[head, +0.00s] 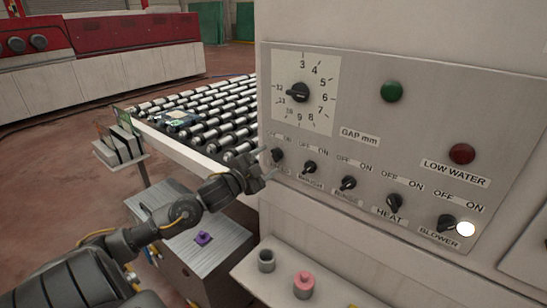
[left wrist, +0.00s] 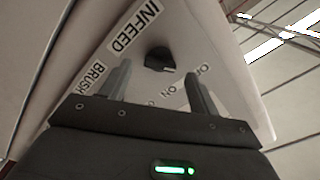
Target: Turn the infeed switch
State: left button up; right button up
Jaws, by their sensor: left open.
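The infeed switch (head: 277,155) is a small black knob at the left end of the lower row on the grey control panel (head: 365,110). In the left wrist view the infeed switch (left wrist: 159,60) sits beside the white INFEED label (left wrist: 135,25). My left gripper (head: 268,174) is open, close to the panel and just below and left of the knob. In the left wrist view my left gripper (left wrist: 158,75) has its two fingers apart, with the knob in line with the gap. I cannot tell whether they touch it. My right gripper is not in view.
More black knobs follow to the right, including HEAT (head: 395,202) and BLOWER (head: 446,223). A gap dial (head: 298,92) is above. A roller conveyor (head: 205,115) runs behind my arm.

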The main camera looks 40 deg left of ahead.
aim_at(276, 155)
pick_arm(q)
jog(key=shift+w, duration=1.25)
jog(key=shift+c, duration=0.2)
